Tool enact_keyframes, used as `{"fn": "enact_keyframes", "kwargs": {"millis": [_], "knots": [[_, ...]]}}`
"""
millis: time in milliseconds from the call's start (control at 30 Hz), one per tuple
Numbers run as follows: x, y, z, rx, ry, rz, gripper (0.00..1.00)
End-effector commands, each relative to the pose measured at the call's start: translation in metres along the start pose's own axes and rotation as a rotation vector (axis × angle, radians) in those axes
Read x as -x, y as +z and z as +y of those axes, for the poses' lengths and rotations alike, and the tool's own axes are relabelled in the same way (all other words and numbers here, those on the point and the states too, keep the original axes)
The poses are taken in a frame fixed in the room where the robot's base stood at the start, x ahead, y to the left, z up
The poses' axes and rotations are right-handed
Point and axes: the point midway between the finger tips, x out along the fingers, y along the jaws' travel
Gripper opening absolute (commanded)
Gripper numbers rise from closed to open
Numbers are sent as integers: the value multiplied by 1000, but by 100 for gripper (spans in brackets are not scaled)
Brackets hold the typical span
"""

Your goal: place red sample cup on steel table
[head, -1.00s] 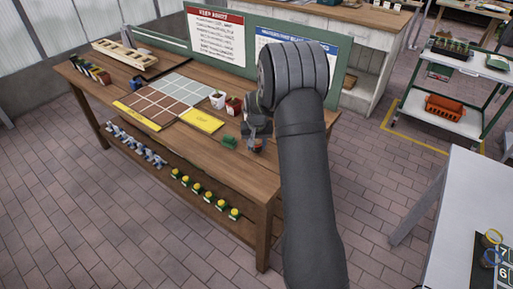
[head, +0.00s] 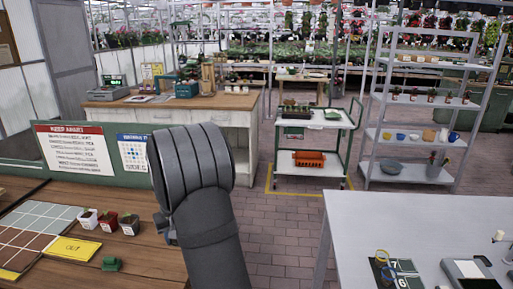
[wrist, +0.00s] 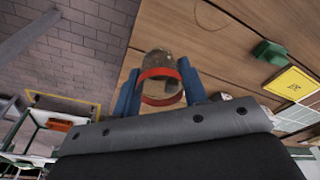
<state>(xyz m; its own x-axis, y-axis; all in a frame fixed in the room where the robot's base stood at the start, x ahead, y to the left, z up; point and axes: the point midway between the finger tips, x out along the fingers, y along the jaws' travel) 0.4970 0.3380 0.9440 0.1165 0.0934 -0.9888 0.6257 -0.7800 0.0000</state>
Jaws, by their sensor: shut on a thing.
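In the wrist view my gripper (wrist: 160,88) has its two blue fingers closed on the red sample cup (wrist: 160,62), a greyish cup with a red band. In the head view my arm hides the cup and most of the gripper. The steel table (head: 405,215) is the light grey table at the right, apart from my gripper.
On the steel table are a black numbered mat (head: 398,275) with yellow and blue rings, and a grey device (head: 468,269). The wooden bench (head: 150,262) holds small pots (head: 108,221), a yellow card (head: 72,248) and a green block (head: 112,264). The table's far part is clear.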

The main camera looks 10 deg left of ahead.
Motion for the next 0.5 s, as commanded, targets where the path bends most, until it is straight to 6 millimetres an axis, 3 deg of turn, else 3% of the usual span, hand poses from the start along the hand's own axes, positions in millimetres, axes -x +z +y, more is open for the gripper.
{"fn": "enact_keyframes", "kwargs": {"millis": [267,500], "knots": [[-40,44,96,-191,29,-5,14],[-75,112,186,-400,60,-5,14]]}}
